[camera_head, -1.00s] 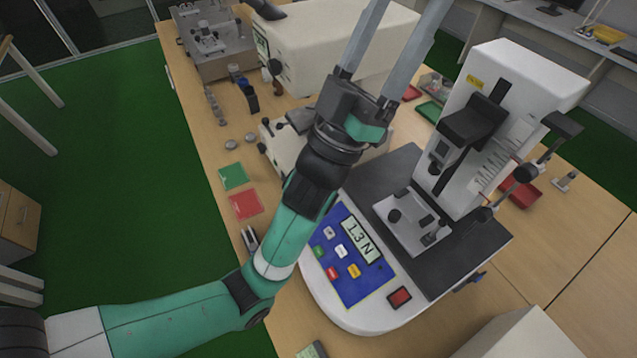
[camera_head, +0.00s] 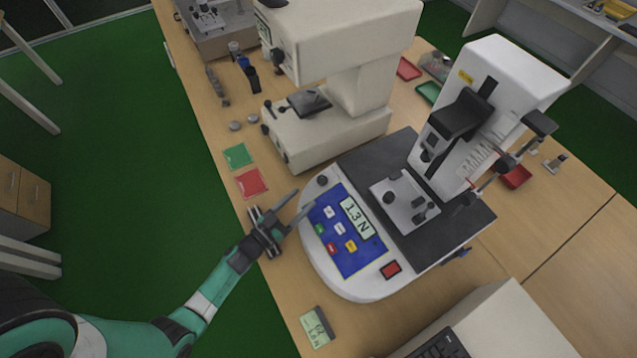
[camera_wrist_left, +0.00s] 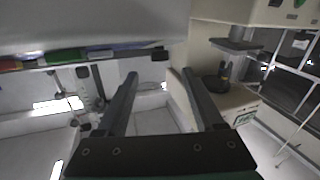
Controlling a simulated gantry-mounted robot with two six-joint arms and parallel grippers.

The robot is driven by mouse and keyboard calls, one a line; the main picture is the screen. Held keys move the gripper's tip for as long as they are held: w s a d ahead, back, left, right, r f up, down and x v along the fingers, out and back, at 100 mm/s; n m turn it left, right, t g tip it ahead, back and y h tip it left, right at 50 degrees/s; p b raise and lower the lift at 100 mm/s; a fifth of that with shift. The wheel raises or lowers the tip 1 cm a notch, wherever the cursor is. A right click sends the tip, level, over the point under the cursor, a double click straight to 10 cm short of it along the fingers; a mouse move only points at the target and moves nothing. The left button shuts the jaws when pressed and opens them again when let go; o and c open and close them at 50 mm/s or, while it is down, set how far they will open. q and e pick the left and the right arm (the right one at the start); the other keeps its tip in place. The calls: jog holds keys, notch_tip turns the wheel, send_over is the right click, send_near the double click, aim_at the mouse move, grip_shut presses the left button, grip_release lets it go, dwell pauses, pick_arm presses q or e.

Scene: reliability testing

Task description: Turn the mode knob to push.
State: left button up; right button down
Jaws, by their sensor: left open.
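The mode knob (camera_head: 322,181) is a small round black knob at the upper left corner of the white tester base (camera_head: 352,291), above the blue panel (camera_head: 335,250). Its setting is too small to read. My left gripper (camera_head: 304,200) is open and empty just left of the panel, its fingers pointing toward the base near the knob, apart from it. In the left wrist view, both fingers (camera_wrist_left: 161,74) are spread with nothing between them. A small dark shape ahead of them may be the knob. My right gripper is not in view.
A display (camera_head: 357,217) on the panel reads 1.3 N. A cream microscope-like instrument (camera_head: 330,140) stands close behind the knob. Green (camera_head: 238,156) and red (camera_head: 251,182) cards lie to the left. A small device (camera_head: 317,327) lies in front.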

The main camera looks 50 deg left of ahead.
aim_at(319, 183)
pick_arm(q)
jog(key=w+b, duration=0.1)
jog(key=w, duration=0.2)
jog(key=w+a+b, duration=0.1)
jog(key=w, duration=0.3)
jog(key=shift+a+f, duration=0.1)
jog(key=shift+a, duration=0.1)
jog(key=shift+w+a, duration=0.1)
jog(key=shift+w, duration=0.55)
grip_shut()
